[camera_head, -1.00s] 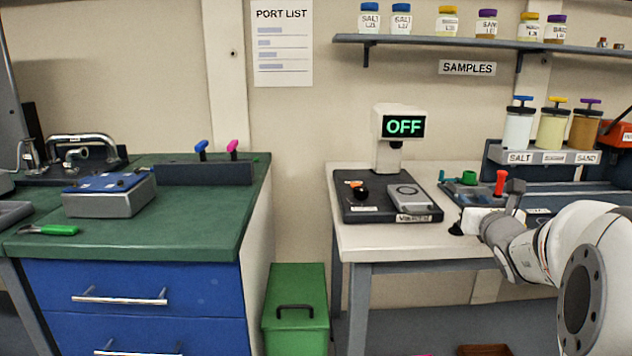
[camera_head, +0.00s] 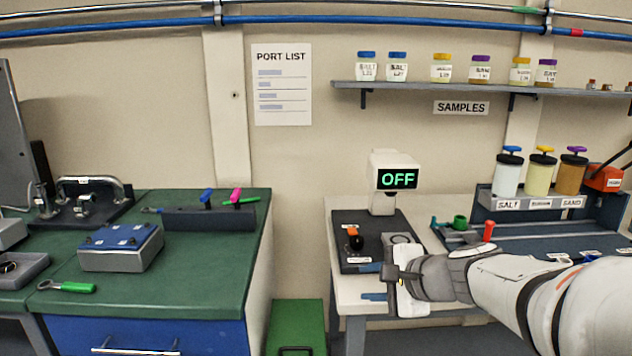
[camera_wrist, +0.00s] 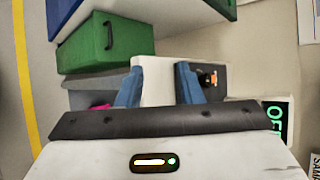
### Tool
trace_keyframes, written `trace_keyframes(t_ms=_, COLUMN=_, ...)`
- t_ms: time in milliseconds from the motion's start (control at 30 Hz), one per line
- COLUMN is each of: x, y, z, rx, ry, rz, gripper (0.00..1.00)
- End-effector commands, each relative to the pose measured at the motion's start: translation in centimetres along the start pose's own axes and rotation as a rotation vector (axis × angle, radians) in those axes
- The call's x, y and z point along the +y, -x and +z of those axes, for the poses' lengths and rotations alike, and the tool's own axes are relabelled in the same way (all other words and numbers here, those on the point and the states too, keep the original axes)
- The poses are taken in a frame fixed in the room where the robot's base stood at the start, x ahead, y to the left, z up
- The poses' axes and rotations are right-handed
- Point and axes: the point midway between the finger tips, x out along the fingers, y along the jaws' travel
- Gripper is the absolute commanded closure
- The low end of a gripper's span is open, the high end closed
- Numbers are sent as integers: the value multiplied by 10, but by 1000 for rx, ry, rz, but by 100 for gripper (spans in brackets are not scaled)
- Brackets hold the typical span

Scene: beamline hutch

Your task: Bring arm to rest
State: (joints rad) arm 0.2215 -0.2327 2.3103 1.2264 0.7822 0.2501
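My gripper (camera_head: 380,285) is stretched out to the left over the front of the white table (camera_head: 345,290), close in front of the dark plate with the OFF display. In the wrist view my gripper (camera_wrist: 157,78) shows two blue fingers set apart, with nothing seen held between them. The pale surface between the fingers looks like the table top. My arm comes in from the lower right and hides part of the table and of the plate's front right.
The OFF display unit (camera_head: 397,179) and a black knob (camera_head: 355,238) stand close behind my gripper. A red-handled item (camera_head: 488,231) and the salt-to-sand dispenser rack (camera_head: 530,202) are to the right. A green bench (camera_head: 190,275) is left, with a green box (camera_head: 297,325) on the floor between.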

Motion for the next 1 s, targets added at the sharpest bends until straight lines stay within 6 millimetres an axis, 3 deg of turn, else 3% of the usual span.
trace_keyframes(t_ms=33, x=0, y=16, z=20, rx=-9, ry=113, rz=76, gripper=67)
trace_keyframes(t_ms=200, x=36, y=52, z=50, rx=-31, ry=495, rz=339, gripper=67)
trace_keyframes(t_ms=367, x=60, y=96, z=59, rx=-51, ry=846, rz=578, gripper=67)
trace_keyframes(t_ms=533, x=72, y=135, z=54, rx=-64, ry=1127, rz=776, gripper=67)
trace_keyframes(t_ms=700, x=76, y=153, z=46, rx=-67, ry=1259, rz=874, gripper=67)
trace_keyframes(t_ms=1000, x=78, y=155, z=43, rx=-66, ry=1279, rz=889, gripper=67)
